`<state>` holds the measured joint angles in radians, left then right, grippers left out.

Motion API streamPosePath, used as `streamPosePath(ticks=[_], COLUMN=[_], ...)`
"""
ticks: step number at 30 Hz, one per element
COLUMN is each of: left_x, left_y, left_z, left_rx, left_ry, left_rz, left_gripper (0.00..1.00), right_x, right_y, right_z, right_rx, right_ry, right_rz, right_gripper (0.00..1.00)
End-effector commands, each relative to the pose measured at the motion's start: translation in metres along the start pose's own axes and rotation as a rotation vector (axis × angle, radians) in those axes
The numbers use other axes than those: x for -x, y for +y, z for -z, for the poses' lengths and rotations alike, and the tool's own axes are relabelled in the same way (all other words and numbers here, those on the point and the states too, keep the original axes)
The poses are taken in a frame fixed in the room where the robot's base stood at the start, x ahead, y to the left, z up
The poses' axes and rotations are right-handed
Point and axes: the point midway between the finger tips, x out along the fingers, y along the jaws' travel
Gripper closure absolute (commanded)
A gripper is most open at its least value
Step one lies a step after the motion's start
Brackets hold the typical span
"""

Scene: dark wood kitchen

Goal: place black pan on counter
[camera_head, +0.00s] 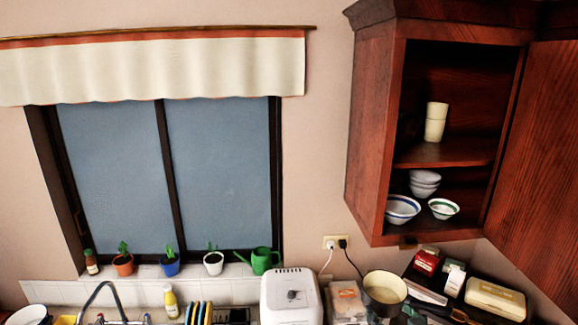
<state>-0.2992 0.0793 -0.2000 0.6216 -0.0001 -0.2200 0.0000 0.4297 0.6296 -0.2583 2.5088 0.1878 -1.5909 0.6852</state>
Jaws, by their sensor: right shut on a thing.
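A round pan (385,287) with a pale inside and a dark rim shows at the bottom, right of the white appliance. It is the only pan-like thing I can make out clearly. My right gripper (413,313) shows only as small dark parts at the bottom edge, by the pan's lower right side, and is shut on it. The fingertips are hard to tell apart from the dark things around them. Whether the pan's base touches the counter is hidden. My left gripper is not in view.
A white appliance (291,296) stands left of the pan. Boxes (426,262) and a cream container (495,298) crowd the right. A sink tap (103,295) is at left.

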Motion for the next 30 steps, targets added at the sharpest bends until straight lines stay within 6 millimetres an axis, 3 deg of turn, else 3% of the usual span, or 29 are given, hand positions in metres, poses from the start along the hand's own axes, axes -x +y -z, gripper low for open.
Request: streamPosePath(ticks=[8, 23, 30], left_x=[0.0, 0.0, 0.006], left_y=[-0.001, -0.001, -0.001], left_z=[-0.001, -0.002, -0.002], left_rx=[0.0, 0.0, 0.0], left_ry=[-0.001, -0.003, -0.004], left_rz=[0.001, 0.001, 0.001], left_gripper=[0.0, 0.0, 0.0], right_x=[-0.002, -0.009, -0.007], right_y=[-0.011, -0.055, -0.054], right_z=[-0.031, -0.172, -0.16], right_rx=[-0.015, -0.024, -0.032], right_ry=[-0.002, -0.004, 0.008], right_rz=[-0.008, -0.062, -0.062], right_gripper=[0.9, 0.9, 0.9])
